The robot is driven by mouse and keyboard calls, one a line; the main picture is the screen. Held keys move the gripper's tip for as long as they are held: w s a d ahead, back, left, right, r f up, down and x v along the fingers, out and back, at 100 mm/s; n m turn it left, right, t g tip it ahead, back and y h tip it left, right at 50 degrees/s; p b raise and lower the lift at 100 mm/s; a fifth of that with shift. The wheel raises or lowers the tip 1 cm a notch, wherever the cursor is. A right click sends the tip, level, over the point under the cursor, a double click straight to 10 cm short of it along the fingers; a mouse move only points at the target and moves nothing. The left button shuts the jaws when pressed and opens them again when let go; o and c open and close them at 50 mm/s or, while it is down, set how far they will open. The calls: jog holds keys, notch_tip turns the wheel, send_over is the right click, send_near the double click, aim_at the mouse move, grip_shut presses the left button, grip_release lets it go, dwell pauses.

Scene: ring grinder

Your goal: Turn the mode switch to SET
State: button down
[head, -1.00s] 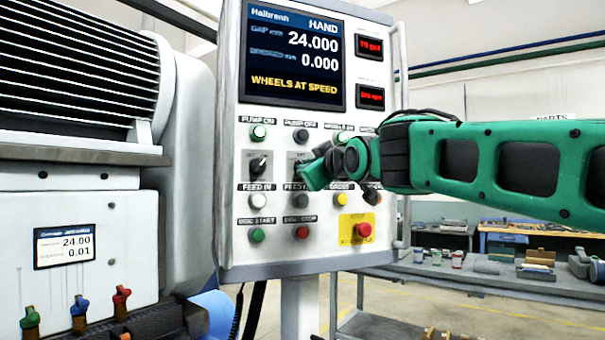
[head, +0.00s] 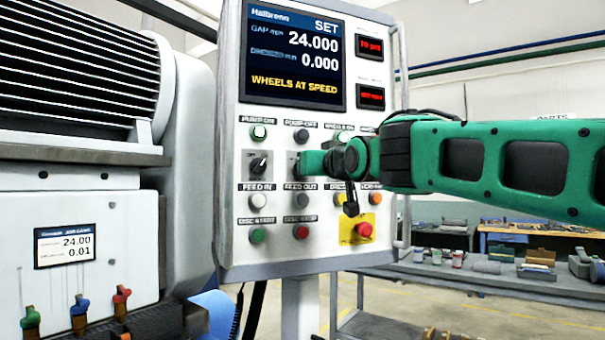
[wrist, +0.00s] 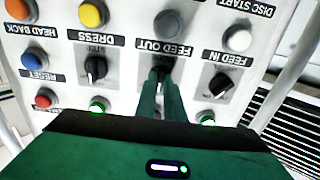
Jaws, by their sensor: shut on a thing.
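The control panel (head: 275,215) stands in the middle of the head view. Its display (head: 292,55) reads SET at top right, with WHEELS AT SPEED below. My gripper (head: 303,164) reaches in from the right, at the middle switch of the row. In the wrist view, which is upside down, my gripper (wrist: 162,78) is shut on the mode switch (wrist: 160,71), near the FEED OUT label. The fingers cover most of that switch, so its pointer angle is hard to read.
A black selector (head: 258,164) sits left of my gripper, and another selector (wrist: 95,69) shows on the other side in the wrist view. Buttons lie close above and below. A red emergency stop (head: 363,230) is at lower right. A workbench (head: 480,275) stands behind.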

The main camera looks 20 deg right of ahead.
jog(key=shift+f, duration=0.3)
jog(key=c, duration=1.9)
grip_release()
jog(key=shift+o, duration=0.2)
jog(key=shift+r, duration=0.15)
jog(key=s, duration=1)
jog(key=shift+s+d, duration=0.3)
